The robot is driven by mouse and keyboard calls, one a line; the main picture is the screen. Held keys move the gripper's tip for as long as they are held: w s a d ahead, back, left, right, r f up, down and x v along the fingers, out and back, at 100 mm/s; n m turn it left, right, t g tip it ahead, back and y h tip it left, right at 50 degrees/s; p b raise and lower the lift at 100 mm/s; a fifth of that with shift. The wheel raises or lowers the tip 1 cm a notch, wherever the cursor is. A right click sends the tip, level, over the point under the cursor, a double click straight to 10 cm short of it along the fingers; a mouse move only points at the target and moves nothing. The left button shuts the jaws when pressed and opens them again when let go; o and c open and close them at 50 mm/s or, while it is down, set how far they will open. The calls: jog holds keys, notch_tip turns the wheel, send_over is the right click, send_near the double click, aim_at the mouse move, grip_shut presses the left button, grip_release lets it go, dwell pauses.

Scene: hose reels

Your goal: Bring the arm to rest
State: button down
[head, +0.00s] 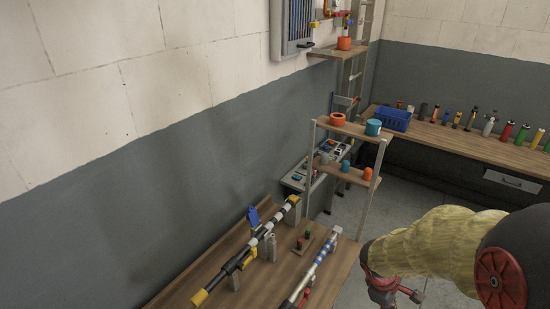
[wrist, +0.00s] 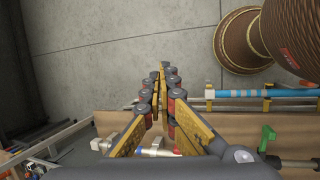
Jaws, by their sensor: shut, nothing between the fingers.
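My arm (head: 440,245), in a pale yellow sleeve, reaches in from the right side of the head view. My gripper shows in the wrist view (wrist: 161,72) as two yellow fingers with dark round pads, shut with nothing between them. In the head view only part of the gripper's red and grey body shows, at the lower right; its fingertips are hard to make out there. It is to the right of the workbench (head: 215,280), apart from the things on it.
The bench by the wall holds a black and yellow tube (head: 245,255) and a silver and blue tube (head: 312,268). A small shelf stand (head: 345,180) rises behind it. A long back table (head: 470,142) carries a blue basket (head: 391,119) and several bottles. Open floor shows between them.

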jog(key=s+a+m+t+y+b, duration=0.4)
jog(key=s+a+m+b, duration=0.6)
jog(key=b, duration=1)
jog(key=shift+s+a+r+t+b, duration=0.45)
jog(key=shift+s+a, duration=0.45)
jog(key=shift+a, duration=0.85)
